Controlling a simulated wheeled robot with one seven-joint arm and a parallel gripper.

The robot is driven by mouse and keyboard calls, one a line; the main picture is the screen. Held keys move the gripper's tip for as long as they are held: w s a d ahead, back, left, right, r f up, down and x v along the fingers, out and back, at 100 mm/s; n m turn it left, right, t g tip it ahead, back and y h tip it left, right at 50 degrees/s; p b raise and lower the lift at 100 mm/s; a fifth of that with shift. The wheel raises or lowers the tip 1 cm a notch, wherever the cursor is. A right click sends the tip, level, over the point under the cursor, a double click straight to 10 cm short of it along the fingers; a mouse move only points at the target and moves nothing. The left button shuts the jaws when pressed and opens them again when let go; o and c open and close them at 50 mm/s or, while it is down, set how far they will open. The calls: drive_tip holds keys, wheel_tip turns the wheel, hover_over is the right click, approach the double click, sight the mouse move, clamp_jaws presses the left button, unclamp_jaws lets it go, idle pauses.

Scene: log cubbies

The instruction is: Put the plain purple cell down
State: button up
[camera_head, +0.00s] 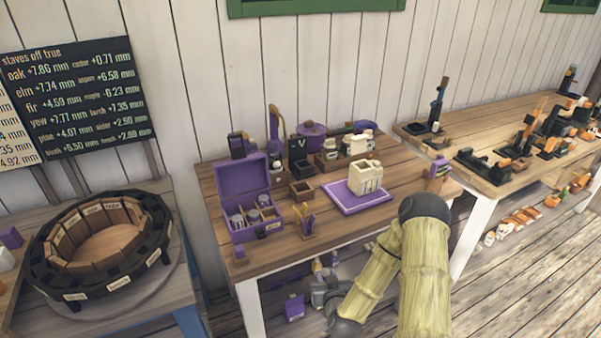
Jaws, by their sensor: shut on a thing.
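My arm reaches in at the lower right and bends down to a dark wrist in front of the table. My gripper (322,286), small and grey, shows beyond the wrist, below the table's front edge. It is shut on the plain purple cell, whose outline I cannot separate clearly from the purple things around it. A purple block (294,307) shows just left of the gripper; I cannot tell whether they touch.
The wooden table (345,222) holds an open purple case (242,187) with jars, a purple mat (345,201) under a cream divided holder (366,178), small dark boxes and a purple pot (312,134). Bare wood shows along its front. A round staved ring (60,283) stands left.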

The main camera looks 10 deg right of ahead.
drive_tip(key=shift+r, duration=0.1)
wheel_tip(320, 180, up, 11)
drive_tip(key=p, duration=1.1)
drive_tip(key=shift+a+p, duration=0.15)
drive_tip(key=shift+p, duration=0.15)
drive_tip(key=shift+r, duration=0.15)
